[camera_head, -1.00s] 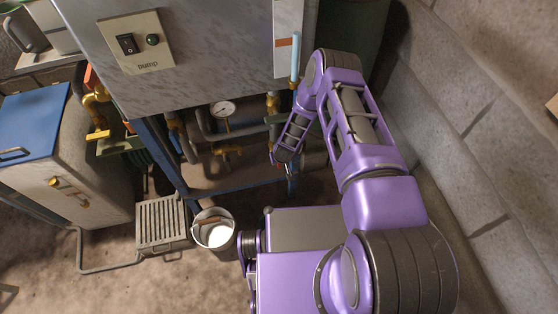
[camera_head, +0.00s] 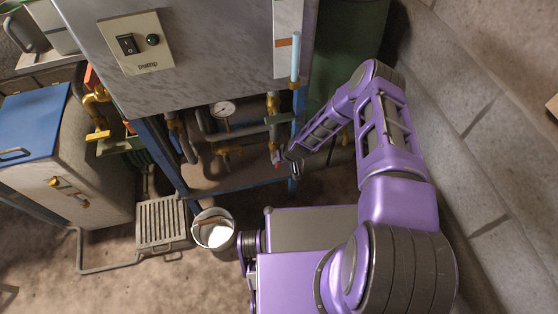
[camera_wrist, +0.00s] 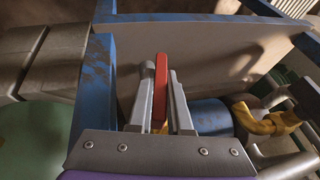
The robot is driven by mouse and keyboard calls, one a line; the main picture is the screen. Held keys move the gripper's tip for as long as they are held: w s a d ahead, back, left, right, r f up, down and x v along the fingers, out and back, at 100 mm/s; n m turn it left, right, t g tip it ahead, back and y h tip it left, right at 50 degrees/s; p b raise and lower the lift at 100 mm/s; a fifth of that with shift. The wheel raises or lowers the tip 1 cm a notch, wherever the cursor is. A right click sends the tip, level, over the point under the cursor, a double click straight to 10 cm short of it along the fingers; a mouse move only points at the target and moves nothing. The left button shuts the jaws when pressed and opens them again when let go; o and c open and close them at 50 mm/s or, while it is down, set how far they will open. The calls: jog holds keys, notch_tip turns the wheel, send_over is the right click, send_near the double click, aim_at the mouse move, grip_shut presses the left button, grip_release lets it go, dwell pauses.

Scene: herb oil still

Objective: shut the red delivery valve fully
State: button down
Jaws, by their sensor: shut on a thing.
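The red delivery valve shows in the wrist view as a long red lever (camera_wrist: 161,88) between my two fingers. My gripper (camera_wrist: 161,95) is shut on this lever, with one finger on each side of it. In the head view my gripper (camera_head: 279,160) is small at the lower right of the pipework, beside the blue frame post. A small red spot of the lever (camera_head: 279,166) shows at the fingertips. The valve's body is hidden, so I cannot tell its exact position.
Blue frame bars (camera_wrist: 93,90) stand close left of my gripper. Yellow pipe fittings (camera_wrist: 265,120) and a blue cylinder (camera_wrist: 211,117) lie to the right. In the head view are a pressure gauge (camera_head: 223,109), a bucket (camera_head: 214,232) and a grey wall (camera_head: 480,120).

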dwell(0.4)
jog(key=c, duration=0.8)
grip_release()
jog(key=shift+c, duration=0.2)
jog(key=p+v, duration=0.3)
jog(key=v, duration=1.4)
jog(key=shift+d, duration=0.3)
jog(key=shift+r, duration=0.15)
